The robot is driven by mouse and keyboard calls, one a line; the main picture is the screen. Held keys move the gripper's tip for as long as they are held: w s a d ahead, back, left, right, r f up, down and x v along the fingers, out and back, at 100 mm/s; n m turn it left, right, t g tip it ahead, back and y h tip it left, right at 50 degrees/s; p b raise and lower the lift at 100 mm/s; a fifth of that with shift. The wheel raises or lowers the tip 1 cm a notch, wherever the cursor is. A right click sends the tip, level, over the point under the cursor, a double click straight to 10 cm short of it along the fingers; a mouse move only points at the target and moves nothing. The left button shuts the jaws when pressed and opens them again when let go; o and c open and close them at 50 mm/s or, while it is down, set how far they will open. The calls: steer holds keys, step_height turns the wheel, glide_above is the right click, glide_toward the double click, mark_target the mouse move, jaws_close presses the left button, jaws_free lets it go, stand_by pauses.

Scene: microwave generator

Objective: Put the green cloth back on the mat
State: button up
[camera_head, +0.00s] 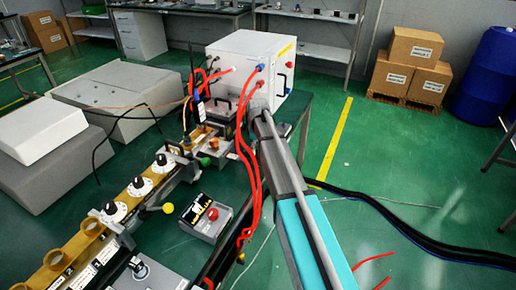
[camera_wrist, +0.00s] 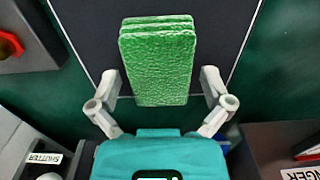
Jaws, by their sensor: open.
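The green cloth (camera_wrist: 158,65) shows in the wrist view as a thick, folded, textured block. It lies over a dark flat panel (camera_wrist: 88,30) with a thin pale edge. I cannot tell whether this panel is the mat. My gripper (camera_wrist: 160,86) is open, with one finger on each side of the cloth's near half. Narrow gaps seem to remain between the fingers and the cloth. In the head view my arm reaches to the front of the white box, and my gripper's fingers cannot be made out. The cloth is not visible in that view.
The white box (camera_head: 242,66) with red hoses (camera_head: 243,150) stands close to my arm. Left of it run a brass waveguide line (camera_head: 115,216) with knobs and a small control box (camera_head: 206,217). Dark cables (camera_head: 420,240) lie on the floor at right.

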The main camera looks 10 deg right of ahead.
mark_target(257, 146)
steer(key=shift+r, duration=0.15)
step_height(257, 146, up, 12)
steer(key=p, duration=1.2)
stand_by(0.9)
steer(key=s+m, duration=1)
steer(key=s, duration=1.9)
steer(key=shift+s+d+m, duration=0.2)
steer(key=shift+d+m, duration=0.2)
steer(key=shift+c, duration=0.3)
